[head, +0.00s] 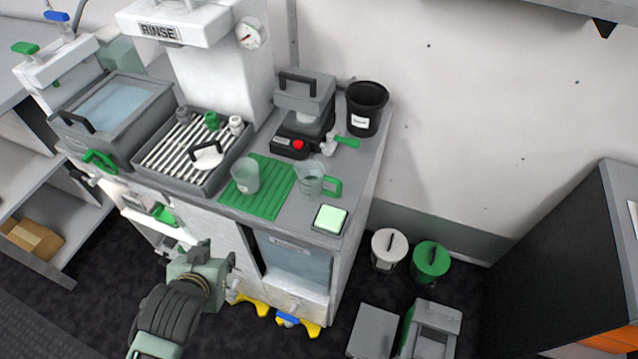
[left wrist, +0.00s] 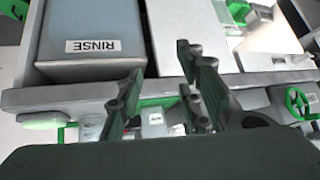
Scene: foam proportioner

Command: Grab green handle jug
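The jug with the green handle (head: 312,178) stands upright on the grey counter, just right of the green mat, in the head view. Its body is clear and its green handle points right. My left gripper (head: 218,254) is in front of the counter, below and left of the jug, and apart from it. In the left wrist view my left gripper (left wrist: 160,95) has its two fingers spread with nothing held between them. I cannot pick out the jug for certain in the left wrist view. My right gripper is not in view.
A clear cup (head: 246,176) stands on the green mat (head: 262,205) left of the jug. A pale green pad (head: 330,219) lies near the counter's front corner. A green lever (head: 347,142) sticks out behind the jug.

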